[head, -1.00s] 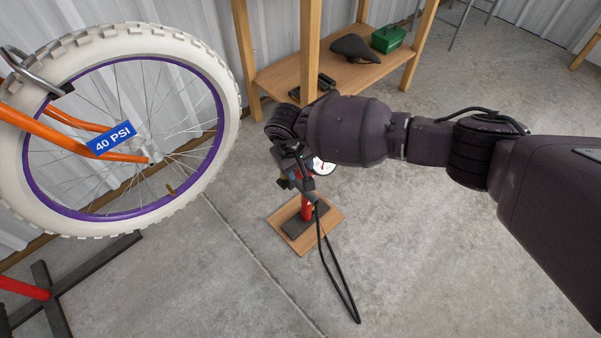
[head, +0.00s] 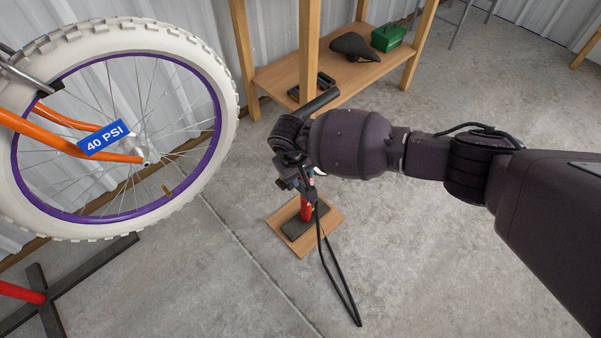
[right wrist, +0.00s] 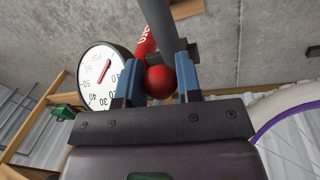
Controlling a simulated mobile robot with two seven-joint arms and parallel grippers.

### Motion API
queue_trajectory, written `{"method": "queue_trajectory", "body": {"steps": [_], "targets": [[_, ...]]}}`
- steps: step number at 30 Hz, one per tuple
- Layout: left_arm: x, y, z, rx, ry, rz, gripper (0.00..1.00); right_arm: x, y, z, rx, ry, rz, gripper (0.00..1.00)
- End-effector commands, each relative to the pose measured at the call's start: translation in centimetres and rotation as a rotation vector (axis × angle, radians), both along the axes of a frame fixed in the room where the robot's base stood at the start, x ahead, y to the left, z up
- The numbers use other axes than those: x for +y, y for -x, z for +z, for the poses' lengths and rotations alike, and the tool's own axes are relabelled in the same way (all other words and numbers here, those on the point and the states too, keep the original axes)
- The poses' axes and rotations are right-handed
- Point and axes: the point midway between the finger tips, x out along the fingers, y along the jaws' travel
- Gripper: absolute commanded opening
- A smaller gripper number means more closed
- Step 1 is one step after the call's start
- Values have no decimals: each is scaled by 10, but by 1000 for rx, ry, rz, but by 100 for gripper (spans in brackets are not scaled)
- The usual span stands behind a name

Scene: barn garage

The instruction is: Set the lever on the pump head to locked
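The floor pump's red barrel (head: 306,209) stands on a black foot and a wooden board (head: 335,218). My right gripper (head: 296,181) is at the upper part of the pump, and the arm hides much of it. In the right wrist view, a red ball knob (right wrist: 160,82) sits between the two blue fingers of my right gripper (right wrist: 160,75), which appear to touch it on both sides. A grey bar (right wrist: 162,25) and the red barrel (right wrist: 145,42) show beyond. The round pressure gauge (right wrist: 103,73) is beside the left finger. The lever's exact position cannot be read. My left gripper is out of view.
A black hose (head: 334,270) loops to the floor. A bike wheel (head: 215,65) with a "40 PSI" tag (head: 103,139) stands at the left. A wooden shelf (head: 280,76) with a saddle and green box is behind. The front floor is clear.

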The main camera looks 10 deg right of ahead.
Motion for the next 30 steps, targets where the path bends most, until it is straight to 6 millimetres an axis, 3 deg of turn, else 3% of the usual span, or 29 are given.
{"method": "queue_trajectory", "body": {"steps": [21,30], "targets": [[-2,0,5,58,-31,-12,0,-8,8,-13,-281,-198,-1,9],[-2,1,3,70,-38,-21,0,-7,10,-16,-300,-218,0,9]]}}
